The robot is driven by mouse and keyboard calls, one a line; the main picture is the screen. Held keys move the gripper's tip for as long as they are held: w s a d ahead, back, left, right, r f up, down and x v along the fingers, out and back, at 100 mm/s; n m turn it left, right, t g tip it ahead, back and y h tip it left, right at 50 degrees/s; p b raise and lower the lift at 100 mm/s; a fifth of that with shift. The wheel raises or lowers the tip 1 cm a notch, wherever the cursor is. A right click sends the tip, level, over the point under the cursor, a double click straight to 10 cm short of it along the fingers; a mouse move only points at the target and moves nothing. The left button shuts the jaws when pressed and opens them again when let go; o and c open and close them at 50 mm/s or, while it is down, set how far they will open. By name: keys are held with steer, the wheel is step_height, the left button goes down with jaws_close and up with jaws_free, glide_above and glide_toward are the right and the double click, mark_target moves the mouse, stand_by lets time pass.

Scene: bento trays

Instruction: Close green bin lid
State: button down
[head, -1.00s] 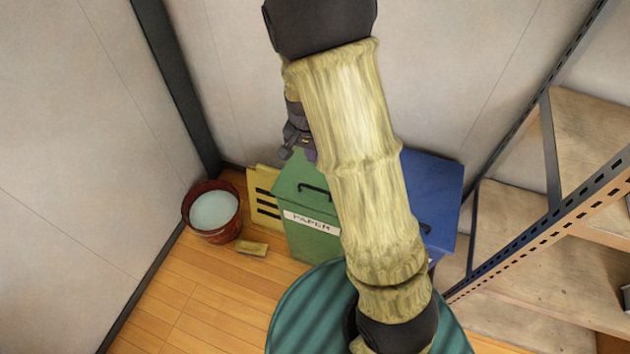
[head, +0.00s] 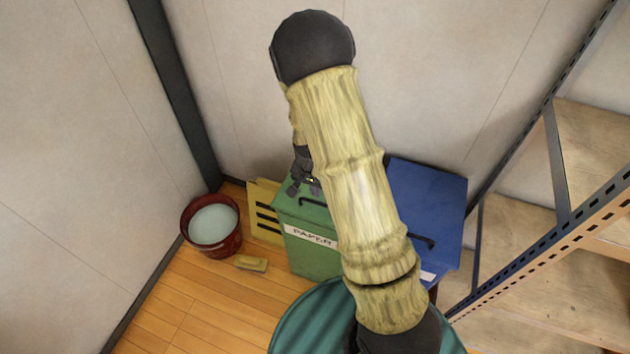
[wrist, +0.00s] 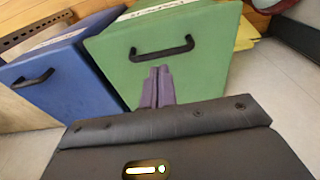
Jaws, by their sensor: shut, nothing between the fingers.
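The green bin (head: 313,259) stands by the back wall with a white PAPER label on its front. Its green lid (head: 289,206) appears to lie flat on top, with a black handle near the front edge; my arm hides part of it. In the wrist view the lid (wrist: 200,75) lies below my gripper, and its black handle is just beyond the fingertips. My gripper (wrist: 159,72) is shut and empty, its purple fingers over the lid. It also shows in the head view (head: 311,188) by the lid's back part. Whether it touches the lid is unclear.
A blue bin (head: 428,200) stands right of the green bin. A yellow slotted panel (head: 263,214), a red bucket (head: 233,238) and a small yellow block (head: 251,263) are to the left. A teal round thing (head: 298,320) is in front; a metal-framed shelf (head: 560,260) stands right.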

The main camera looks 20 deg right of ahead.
mark_target(315, 215)
steer(key=shift+w+d+f, duration=0.1)
steer(key=shift+f, duration=1.3)
steer(key=f, duration=0.1)
steer(key=f+b, duration=0.1)
steer(key=f, duration=0.1)
steer(key=shift+s+a+b, duration=0.2)
steer(key=shift+s+b, duration=0.05)
steer(key=shift+b, duration=0.05)
steer(key=shift+s+a+f, duration=0.1)
steer(key=shift+s+a, duration=0.05)
steer(key=shift+s, duration=0.35)
steer(key=shift+a+r+p, duration=0.1)
steer(key=shift+r+p, duration=0.45)
step_height(315, 215, up, 14)
steer(key=a+p, duration=0.1)
steer(key=p, duration=0.3)
steer(key=shift+s+f, duration=0.2)
steer(key=shift+s, duration=0.25)
